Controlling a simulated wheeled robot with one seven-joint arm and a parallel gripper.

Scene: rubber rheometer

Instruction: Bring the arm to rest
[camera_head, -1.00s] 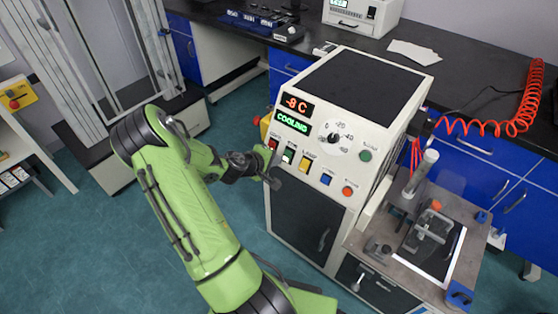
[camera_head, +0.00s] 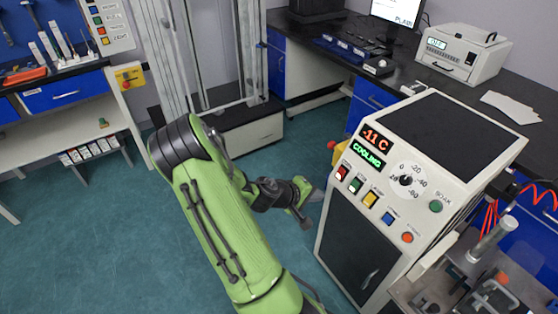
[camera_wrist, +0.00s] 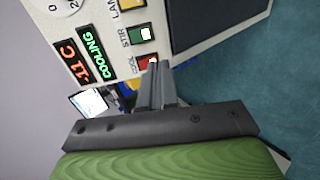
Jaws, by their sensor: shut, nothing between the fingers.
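My green arm reaches forward in the head view, and my gripper (camera_head: 312,206) is at its end, just left of the white cooling machine (camera_head: 420,165). In the wrist view my gripper (camera_wrist: 153,66) shows its fingers closed together with nothing held, pointing toward the machine's button panel. The machine's display (camera_head: 372,147) reads -11 C and COOLING. The red COOL button (camera_head: 342,173) and the green STIR button (camera_head: 356,185) look lit. The gripper stands apart from the panel in the head view; the exact gap is hard to tell.
A metal press fixture (camera_head: 490,290) with a red coiled hose stands at the right. A dark bench with blue drawers carries a white oven (camera_head: 463,52). A tall glass-sided frame (camera_head: 205,60) stands behind the arm. Teal floor (camera_head: 100,230) is open at the left.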

